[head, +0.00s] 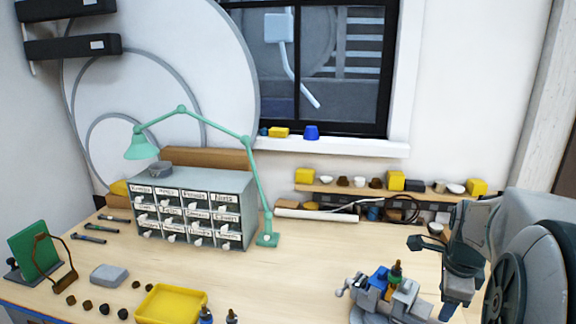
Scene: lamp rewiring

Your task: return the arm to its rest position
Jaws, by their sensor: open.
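My gripper (457,290) is at the lower right in the head view, at the end of my grey arm, which comes in from the right edge. It points down over the right end of the table, just right of a small grey vise (385,294). The jaws are open, and I see nothing held in them. The fingertips are small and partly unclear against the vise. A green desk lamp (246,148) stands apart from my gripper, its base on the table and its shade over the drawer cabinet (190,208).
A yellow tray (172,304), a grey block (109,274) and several small dark parts lie at the front left. A green board (34,250) stands far left. A shelf (335,188) with cups and blocks runs along the back wall. The table's middle is clear.

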